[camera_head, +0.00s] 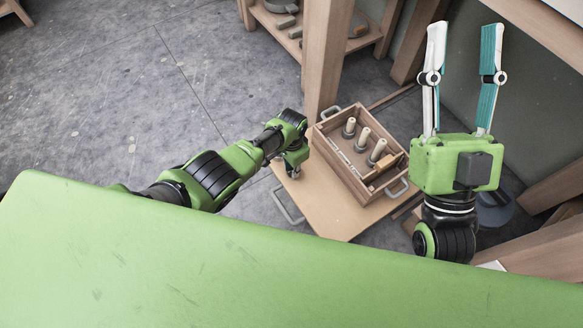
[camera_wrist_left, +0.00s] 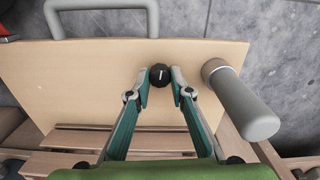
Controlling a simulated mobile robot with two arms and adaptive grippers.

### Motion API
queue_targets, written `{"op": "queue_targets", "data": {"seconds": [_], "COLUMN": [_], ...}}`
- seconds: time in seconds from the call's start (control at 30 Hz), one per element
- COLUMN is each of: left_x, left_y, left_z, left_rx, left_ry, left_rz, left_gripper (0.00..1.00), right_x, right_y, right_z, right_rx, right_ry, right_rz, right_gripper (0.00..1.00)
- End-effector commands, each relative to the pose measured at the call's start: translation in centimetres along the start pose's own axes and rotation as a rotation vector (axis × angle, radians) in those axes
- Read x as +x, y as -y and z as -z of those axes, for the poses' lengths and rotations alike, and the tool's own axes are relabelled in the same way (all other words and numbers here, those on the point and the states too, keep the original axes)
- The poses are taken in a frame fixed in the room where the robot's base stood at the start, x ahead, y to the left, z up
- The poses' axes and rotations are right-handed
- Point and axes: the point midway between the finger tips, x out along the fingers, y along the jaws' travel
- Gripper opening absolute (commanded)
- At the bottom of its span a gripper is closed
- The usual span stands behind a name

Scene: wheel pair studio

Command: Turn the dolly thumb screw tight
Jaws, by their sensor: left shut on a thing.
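The dolly is a light wooden board; its bare top shows in the head view (camera_head: 325,212) and in the left wrist view (camera_wrist_left: 90,75). The thumb screw (camera_wrist_left: 160,75) is a small round black knob with a white mark, standing on the board. My left gripper (camera_wrist_left: 160,80) is shut on it, one fingertip on each side. In the head view my left gripper (camera_head: 293,170) is over the dolly's left part, and my own wrist hides the screw. My right gripper (camera_head: 464,35) is raised at the right, fingers wide apart, empty and away from the dolly.
A wooden crate (camera_head: 338,168) with several pegs stands on the dolly, right of my left gripper. A grey loop handle (camera_head: 288,207) is at the dolly's edge. A grey cylinder (camera_wrist_left: 245,105) stands close right of the fingers. A green surface (camera_head: 200,265) fills the foreground.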

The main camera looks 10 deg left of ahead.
Motion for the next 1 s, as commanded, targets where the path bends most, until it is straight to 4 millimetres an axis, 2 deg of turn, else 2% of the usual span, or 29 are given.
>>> {"op": "queue_targets", "data": {"seconds": [0.63, 0.67, 0.7, 1.0], "left_x": [0.03, 0.03, 0.03, 0.0], "left_y": [-0.12, -0.12, -0.12, -0.03], "left_z": [-0.01, -0.01, -0.01, 0.0], "left_rx": [0.053, 0.053, 0.053, 0.052], "left_ry": [0.001, 0.001, 0.001, 0.0], "left_rz": [-0.002, -0.002, -0.002, -0.001], "left_gripper": [0.0, 0.25, 0.36, 0.37], "right_x": [-0.04, -0.04, -0.04, -0.09], "right_y": [-0.01, -0.01, -0.01, 0.04], "right_z": [-0.04, -0.04, -0.04, -0.05], "right_rx": [0.0, 0.0, 0.0, 0.001], "right_ry": [0.003, 0.003, 0.003, 0.004], "right_rz": [0.0, 0.0, 0.0, 0.001], "right_gripper": [0.4, 0.4, 0.4, 0.4]}}
